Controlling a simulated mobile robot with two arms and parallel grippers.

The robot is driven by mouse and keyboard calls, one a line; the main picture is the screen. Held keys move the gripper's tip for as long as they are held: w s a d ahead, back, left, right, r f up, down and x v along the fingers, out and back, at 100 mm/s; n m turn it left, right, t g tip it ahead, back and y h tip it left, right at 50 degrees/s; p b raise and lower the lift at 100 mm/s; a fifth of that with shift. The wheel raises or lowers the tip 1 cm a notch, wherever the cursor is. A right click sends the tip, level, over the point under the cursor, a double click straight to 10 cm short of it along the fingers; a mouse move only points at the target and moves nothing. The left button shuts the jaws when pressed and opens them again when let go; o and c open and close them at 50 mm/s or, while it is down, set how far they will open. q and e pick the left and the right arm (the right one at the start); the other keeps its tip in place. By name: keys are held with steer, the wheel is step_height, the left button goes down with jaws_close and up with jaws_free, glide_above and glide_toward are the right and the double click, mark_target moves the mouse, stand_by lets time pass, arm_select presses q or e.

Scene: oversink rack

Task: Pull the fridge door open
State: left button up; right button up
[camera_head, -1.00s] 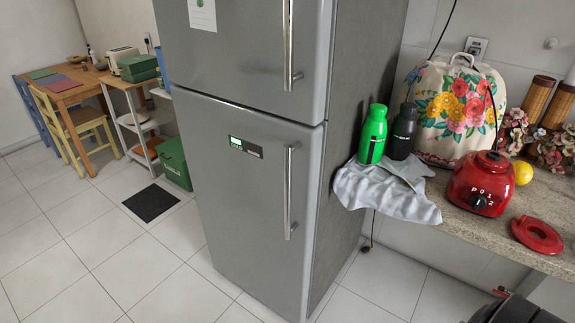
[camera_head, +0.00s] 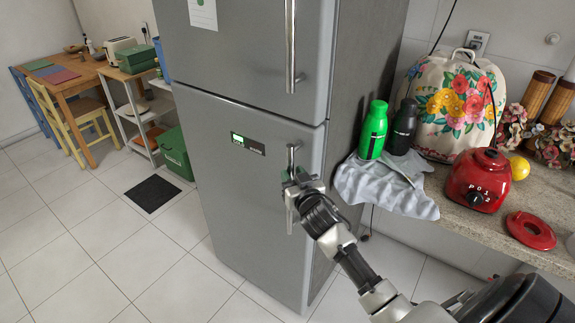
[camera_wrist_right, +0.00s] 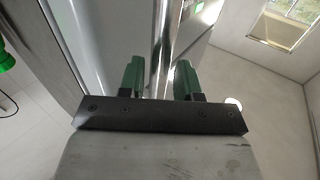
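The grey fridge has an upper door (camera_head: 245,60) and a lower door (camera_head: 235,190), and both look closed. A vertical metal handle (camera_head: 291,156) is on the right side of the lower door. My right gripper (camera_head: 290,178) is at this handle and covers its middle part. In the right wrist view my green fingers (camera_wrist_right: 159,76) are apart, with the bar of the handle (camera_wrist_right: 163,40) between them. A gap shows by the left finger; whether the right finger touches the bar I cannot tell. My left gripper is in no view.
A counter (camera_head: 465,205) right of the fridge holds a grey cloth (camera_head: 385,190), a green bottle (camera_head: 373,130), a dark bottle (camera_head: 404,125) and a red blender base (camera_head: 478,180). The tiled floor (camera_head: 110,245) before the fridge is clear except for a dark mat (camera_head: 152,194).

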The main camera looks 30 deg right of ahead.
steer(key=shift+w+d, duration=0.2)
steer(key=shift+w, duration=0.8)
steer(key=shift+w+d, duration=0.2)
steer(key=shift+w, duration=0.8)
steer(key=shift+c, duration=0.4)
jaws_close()
